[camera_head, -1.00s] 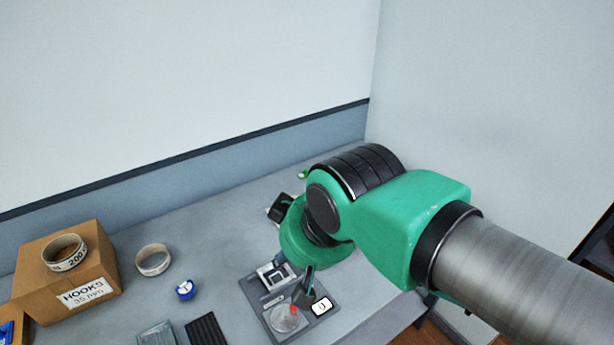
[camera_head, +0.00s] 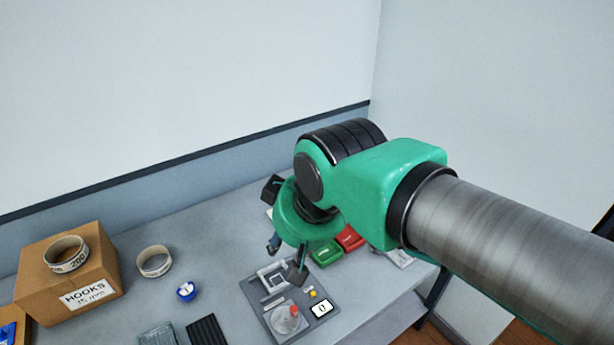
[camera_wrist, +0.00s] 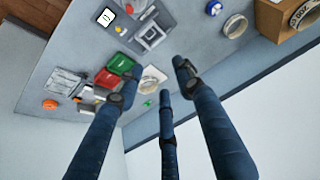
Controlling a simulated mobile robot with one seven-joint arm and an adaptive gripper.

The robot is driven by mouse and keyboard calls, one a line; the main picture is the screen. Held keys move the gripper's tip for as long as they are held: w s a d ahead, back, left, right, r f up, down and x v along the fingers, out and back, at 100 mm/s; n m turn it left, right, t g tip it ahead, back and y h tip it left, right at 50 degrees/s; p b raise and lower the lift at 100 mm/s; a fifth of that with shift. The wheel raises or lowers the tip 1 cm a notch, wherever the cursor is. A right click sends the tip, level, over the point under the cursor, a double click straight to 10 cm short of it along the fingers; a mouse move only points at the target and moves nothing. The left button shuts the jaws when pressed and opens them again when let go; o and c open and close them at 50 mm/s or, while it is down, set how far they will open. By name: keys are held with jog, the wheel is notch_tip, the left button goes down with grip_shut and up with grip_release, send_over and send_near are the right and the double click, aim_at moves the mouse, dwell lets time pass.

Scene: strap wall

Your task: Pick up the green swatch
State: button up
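A small green piece (camera_wrist: 147,103), which may be the green swatch, lies on the table in the wrist view, close to the wall side. It is too small to make out clearly, and my arm hides it in the head view. My gripper (camera_wrist: 160,82) has its blue fingers spread, with nothing between them. It is above the table, and the green piece shows between its fingers, apart from them. In the head view my gripper (camera_head: 282,238) is partly hidden under my green wrist.
A green tray (camera_head: 326,254) and a red tray (camera_head: 350,238) stand right of my gripper. A grey board (camera_head: 285,326) with a scale-like dish is in front. A cardboard box (camera_head: 65,275), tape rolls and a blue item (camera_head: 186,291) are left. A wall bounds the table's back.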

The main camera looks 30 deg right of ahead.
jog(key=w+d+r+n+g+p, duration=0.1)
jog(key=w+d+r+p, duration=0.15)
jog(key=w, duration=0.65)
jog(key=w+d+r+n+p, duration=0.1)
jog(key=w+d+r+p, duration=0.2)
jog(key=w, duration=0.5)
jog(key=w+d+r+g+p, duration=0.1)
jog(key=w+d+r, duration=0.25)
jog(key=w, duration=0.55)
jog(key=w+d+f+n+g+p, duration=0.15)
jog(key=w+d+f+p, duration=0.35)
jog(key=w+d, duration=0.85)
jog(key=w+d+f+n+g+p, duration=0.1)
jog(key=w+d+f+p, duration=0.1)
jog(key=w+d+f, duration=0.4)
jog(key=w+d+f+n+g+p, duration=0.1)
jog(key=w+d+f, duration=0.6)
jog(key=f, duration=0.9)
jog(key=d+n+p, duration=0.1)
jog(key=d+p, duration=0.1)
jog(key=d, duration=0.1)
jog(key=shift+w+d+f, duration=0.15)
jog(key=shift+w+d, duration=0.05)
jog(key=shift+d, duration=0.05)
jog(key=shift+f, duration=0.1)
jog(key=shift+f, duration=4.2)
